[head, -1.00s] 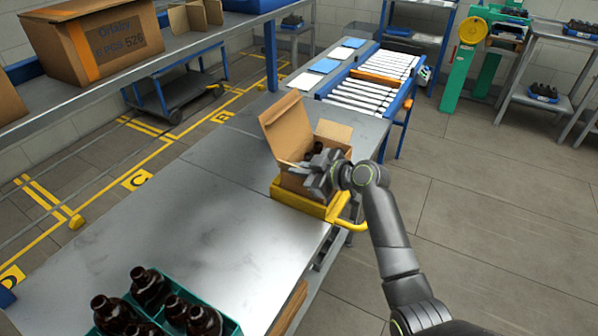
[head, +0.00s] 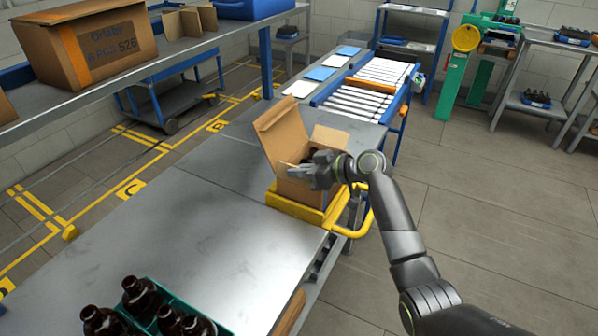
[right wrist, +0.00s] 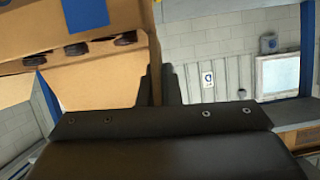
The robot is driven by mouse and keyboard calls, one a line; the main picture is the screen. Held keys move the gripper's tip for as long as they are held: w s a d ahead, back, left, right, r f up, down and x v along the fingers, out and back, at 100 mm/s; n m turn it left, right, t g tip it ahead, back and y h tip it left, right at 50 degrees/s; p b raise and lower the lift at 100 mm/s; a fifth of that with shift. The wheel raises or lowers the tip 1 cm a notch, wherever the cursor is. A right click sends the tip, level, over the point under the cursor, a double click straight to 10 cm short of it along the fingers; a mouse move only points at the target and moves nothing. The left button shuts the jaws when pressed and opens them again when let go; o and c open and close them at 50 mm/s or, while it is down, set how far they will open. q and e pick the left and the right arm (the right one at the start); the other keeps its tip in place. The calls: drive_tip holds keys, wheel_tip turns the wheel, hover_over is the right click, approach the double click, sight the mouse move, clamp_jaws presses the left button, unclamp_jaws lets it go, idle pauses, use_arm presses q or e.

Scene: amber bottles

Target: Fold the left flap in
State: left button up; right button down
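The open cardboard box (head: 292,190) sits in a yellow holder (head: 296,208) at the table's right edge. Its tall left flap (head: 282,132) stands up, leaning outward. Another flap (head: 331,139) stands up at the back right. My right gripper (head: 292,172) is over the near side of the box, its fingers pointing left, below the left flap. In the right wrist view the fingers (right wrist: 161,85) are close together at the centre, with cardboard (right wrist: 95,82) beside them and dark bottle caps (right wrist: 100,43) behind. My left gripper is out of view.
A green crate of amber bottles (head: 142,296) stands at the table's near end. A shelf with a cardboard carton (head: 85,45) runs along the upper left. A roller conveyor (head: 365,88) lies beyond the box. The steel table (head: 190,225) between is clear.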

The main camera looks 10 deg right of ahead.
drive_tip(key=c, duration=1.6)
unclamp_jaws()
drive_tip(key=shift+b+v, duration=1.65)
drive_tip(key=shift+v, duration=7.05)
drive_tip(key=shift+r, duration=0.1)
